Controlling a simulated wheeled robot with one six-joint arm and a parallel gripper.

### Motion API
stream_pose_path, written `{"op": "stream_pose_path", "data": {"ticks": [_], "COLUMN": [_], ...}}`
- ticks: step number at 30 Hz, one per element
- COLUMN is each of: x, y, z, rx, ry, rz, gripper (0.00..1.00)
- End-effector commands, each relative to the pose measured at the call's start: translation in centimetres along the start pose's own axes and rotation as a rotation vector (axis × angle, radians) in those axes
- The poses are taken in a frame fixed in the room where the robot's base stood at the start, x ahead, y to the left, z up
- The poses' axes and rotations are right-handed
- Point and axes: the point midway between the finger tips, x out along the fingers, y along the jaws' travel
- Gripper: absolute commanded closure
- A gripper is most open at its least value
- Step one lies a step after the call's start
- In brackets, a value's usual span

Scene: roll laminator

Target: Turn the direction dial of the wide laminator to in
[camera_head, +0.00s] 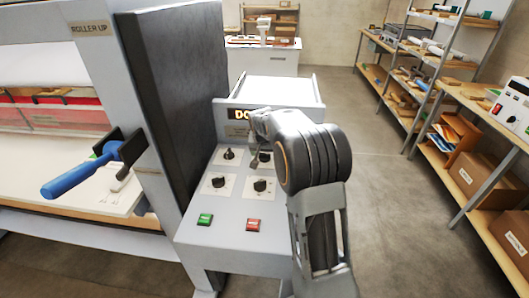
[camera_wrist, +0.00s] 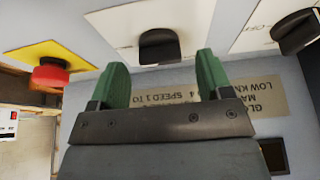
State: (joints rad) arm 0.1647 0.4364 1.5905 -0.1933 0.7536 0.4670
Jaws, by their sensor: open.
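The wide laminator (camera_head: 160,70) fills the left, and its grey control panel (camera_head: 228,240) stands in the middle. Several black dials on white plates show there: upper left (camera_head: 228,154), lower left (camera_head: 218,182), lower right (camera_head: 260,184), and an upper right one partly hidden by my arm. I cannot read which is the direction dial. In the wrist view my gripper (camera_wrist: 161,62) is open with green fingers. A black dial knob (camera_wrist: 158,46) lies just beyond the gap between the fingertips, not gripped. A second black knob (camera_wrist: 295,32) is to the right.
Green (camera_head: 205,219) and red (camera_head: 253,225) buttons sit at the panel's front. A red mushroom button (camera_wrist: 50,74) on a yellow plate is left of my fingers. A blue-handled lever (camera_head: 80,175) juts from the laminator. Shelves (camera_head: 450,150) stand right, with clear floor between.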

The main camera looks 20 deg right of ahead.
Motion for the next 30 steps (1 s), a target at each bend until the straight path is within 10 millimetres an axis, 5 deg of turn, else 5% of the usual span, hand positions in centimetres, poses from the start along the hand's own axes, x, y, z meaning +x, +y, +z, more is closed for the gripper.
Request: {"op": "stream_pose_path", "data": {"ticks": [16, 30], "x": [1.5, 1.5], "y": [0.0, 0.0], "z": [0.0, 0.0], "rx": [0.0, 0.0], "ry": [0.001, 0.001], "rz": [-0.001, -0.001], "gripper": [0.28, 0.73]}}
